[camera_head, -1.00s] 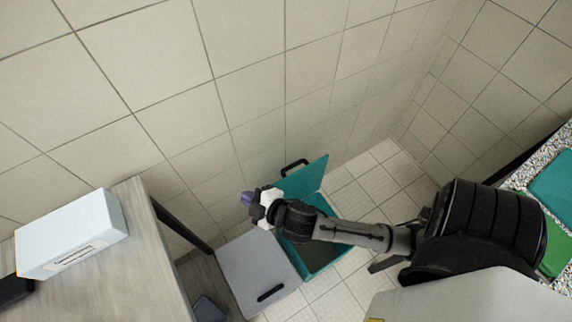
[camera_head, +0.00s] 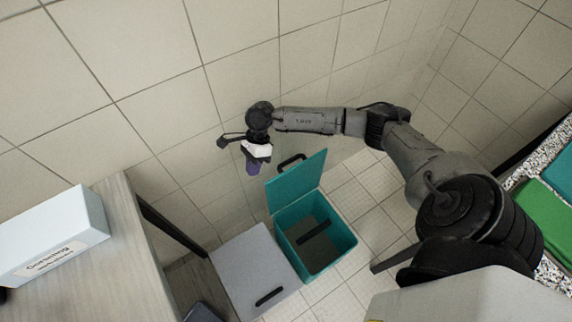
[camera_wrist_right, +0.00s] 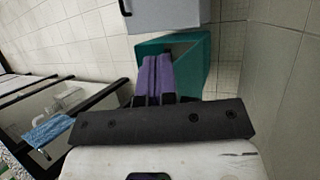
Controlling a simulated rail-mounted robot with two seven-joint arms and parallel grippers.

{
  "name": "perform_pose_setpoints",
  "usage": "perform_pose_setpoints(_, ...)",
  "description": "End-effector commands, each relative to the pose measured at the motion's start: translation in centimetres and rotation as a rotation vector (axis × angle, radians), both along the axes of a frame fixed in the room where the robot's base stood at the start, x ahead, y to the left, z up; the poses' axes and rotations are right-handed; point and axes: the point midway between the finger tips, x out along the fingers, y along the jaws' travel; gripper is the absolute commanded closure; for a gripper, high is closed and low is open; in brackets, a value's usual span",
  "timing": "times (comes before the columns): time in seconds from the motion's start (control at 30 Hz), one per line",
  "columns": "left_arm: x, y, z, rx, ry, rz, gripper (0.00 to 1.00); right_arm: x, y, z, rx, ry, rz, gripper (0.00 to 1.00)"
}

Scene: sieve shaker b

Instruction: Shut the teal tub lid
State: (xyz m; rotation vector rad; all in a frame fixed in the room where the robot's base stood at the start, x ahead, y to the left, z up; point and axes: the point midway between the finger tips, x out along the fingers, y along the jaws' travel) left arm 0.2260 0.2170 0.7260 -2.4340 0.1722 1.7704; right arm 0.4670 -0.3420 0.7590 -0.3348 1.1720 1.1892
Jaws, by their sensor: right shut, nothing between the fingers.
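The teal tub (camera_head: 318,265) stands on the floor at the lower middle of the head view, with a dark bar visible inside. Its teal lid (camera_head: 300,182) stands open, hinged up on the wall side, with a black handle at its top edge. My right gripper (camera_head: 253,167) has purple fingers. It is shut and empty, left of the lid's upper part, apparently apart from it. In the right wrist view, its fingers (camera_wrist_right: 154,76) overlap teal surfaces (camera_wrist_right: 203,66); the gap between them cannot be judged. My left gripper is not in view.
A grey-lidded bin (camera_head: 252,268) stands against the tub's left side. A wooden table (camera_head: 112,265) with a labelled white box (camera_head: 50,238) is at left. The tiled wall is close behind the lid. A speckled counter with green lids (camera_head: 548,210) is at right.

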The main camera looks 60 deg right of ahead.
Motion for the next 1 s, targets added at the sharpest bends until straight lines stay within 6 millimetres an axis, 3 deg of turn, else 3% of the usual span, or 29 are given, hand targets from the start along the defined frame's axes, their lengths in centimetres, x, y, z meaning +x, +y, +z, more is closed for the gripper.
perform_pose_setpoints(0.03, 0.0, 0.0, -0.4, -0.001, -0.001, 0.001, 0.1, -0.1, -2.8, -0.1, -0.087, 0.031, 0.03, 1.0)
perform_pose_setpoints(0.1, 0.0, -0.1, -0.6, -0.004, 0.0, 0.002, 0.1, -0.6, -5.8, 0.1, -0.186, 0.08, 0.07, 1.0)
perform_pose_setpoints(0.2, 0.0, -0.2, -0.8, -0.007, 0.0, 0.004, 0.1, -1.3, -9.1, 0.6, -0.287, 0.141, 0.105, 1.0)
perform_pose_setpoints(0.33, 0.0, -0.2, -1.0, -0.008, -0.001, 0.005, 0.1, -1.9, -11.5, 1.1, -0.358, 0.193, 0.127, 1.0)
perform_pose_setpoints(0.47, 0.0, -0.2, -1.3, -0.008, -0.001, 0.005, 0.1, -2.4, -12.2, 0.6, -0.382, 0.213, 0.135, 1.0)
perform_pose_setpoints(1.0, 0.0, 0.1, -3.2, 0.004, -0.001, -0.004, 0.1, -5.0, -10.8, -6.6, -0.38, 0.213, 0.134, 1.0)
